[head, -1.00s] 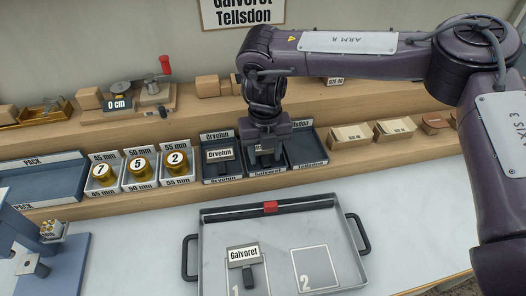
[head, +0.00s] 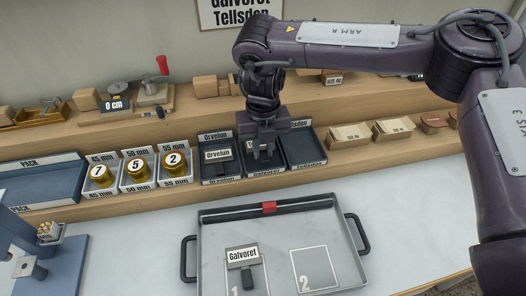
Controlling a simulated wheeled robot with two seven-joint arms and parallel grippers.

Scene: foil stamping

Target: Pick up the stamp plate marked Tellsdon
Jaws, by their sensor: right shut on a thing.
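My right gripper (head: 264,154) reaches down into the middle stamp compartment (head: 265,172), whose front label reads Galvoret. It is shut on a stamp plate that it mostly hides; I cannot read the plate's marking. The compartment to its right (head: 305,150), with a partly hidden label ending in "llsdon", looks empty. A stamp plate marked Orvelun (head: 218,154) lies in the left compartment. A stamp plate marked Galvoret (head: 242,254) lies at place 1 of the metal tray (head: 212,225). My left gripper is not in view.
Place 2 of the tray (head: 315,270) is empty. Left of the stamp compartments stand foil rolls (head: 139,165) in boxes marked 45, 50 and 55 mm. A PACK tray (head: 45,185) is at far left. A wall sign (head: 238,12) reads Galvoret, Tellsdon. The worktop right of the tray is clear.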

